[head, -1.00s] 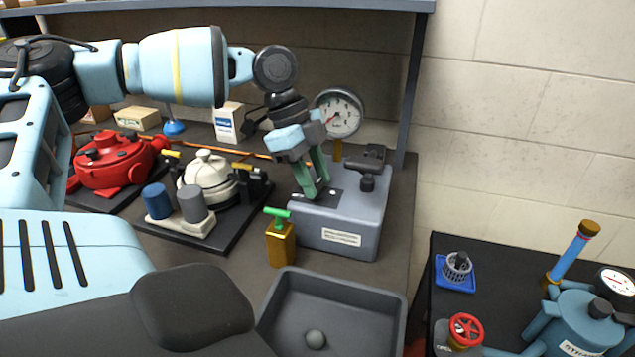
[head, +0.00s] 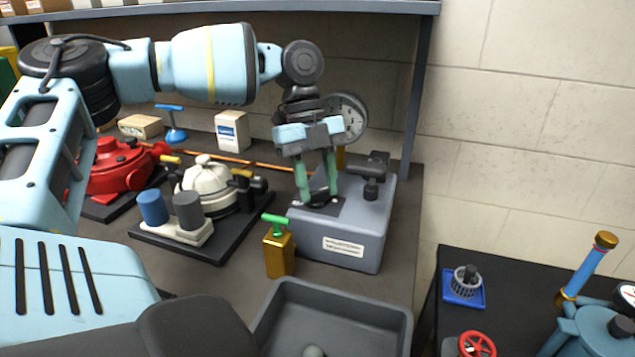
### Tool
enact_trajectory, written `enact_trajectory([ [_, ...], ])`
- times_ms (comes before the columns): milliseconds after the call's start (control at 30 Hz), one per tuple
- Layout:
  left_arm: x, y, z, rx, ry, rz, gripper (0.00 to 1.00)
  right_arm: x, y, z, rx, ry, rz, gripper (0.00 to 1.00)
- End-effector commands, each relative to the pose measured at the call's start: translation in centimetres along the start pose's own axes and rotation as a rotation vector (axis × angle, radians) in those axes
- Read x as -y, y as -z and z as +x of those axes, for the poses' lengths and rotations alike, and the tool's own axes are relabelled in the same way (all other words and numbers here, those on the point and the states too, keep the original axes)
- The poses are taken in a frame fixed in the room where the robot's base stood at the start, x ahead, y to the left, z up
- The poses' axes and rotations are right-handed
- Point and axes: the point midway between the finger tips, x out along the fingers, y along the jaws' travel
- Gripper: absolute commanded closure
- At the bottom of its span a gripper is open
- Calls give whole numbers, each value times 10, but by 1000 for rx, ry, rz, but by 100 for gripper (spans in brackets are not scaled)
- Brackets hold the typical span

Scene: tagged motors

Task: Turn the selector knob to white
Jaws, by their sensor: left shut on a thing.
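A grey control box (head: 345,236) with a label on its front stands on the bench. On its top left is a dark plate with the small black selector knob (head: 319,197), partly hidden by my fingers. My left gripper (head: 319,196) points down over the plate, its green fingers on either side of the knob and shut on it. The knob's pointer and any colour marks around it are too small or hidden to read. My right gripper does not show.
A round gauge (head: 353,118) stands behind the box, and a black lever fitting (head: 371,175) is on its right. A grey bin (head: 290,318), a white motor (head: 208,186) and a red motor (head: 118,168) are also near.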

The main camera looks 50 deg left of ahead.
Motion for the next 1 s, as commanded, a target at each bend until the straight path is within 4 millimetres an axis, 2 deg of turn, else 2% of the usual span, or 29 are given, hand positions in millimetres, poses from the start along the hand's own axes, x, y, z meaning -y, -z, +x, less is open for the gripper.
enact_trajectory([
  [400,0,0,0,2,-3,10,86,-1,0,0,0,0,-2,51],
  [433,0,0,0,2,-3,10,61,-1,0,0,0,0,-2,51],
  [567,0,0,0,2,-3,9,44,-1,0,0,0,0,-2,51],
  [867,0,0,-1,1,-2,8,42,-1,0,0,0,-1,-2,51],
  [1000,0,0,-11,2,-1,8,42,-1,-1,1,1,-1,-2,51],
])
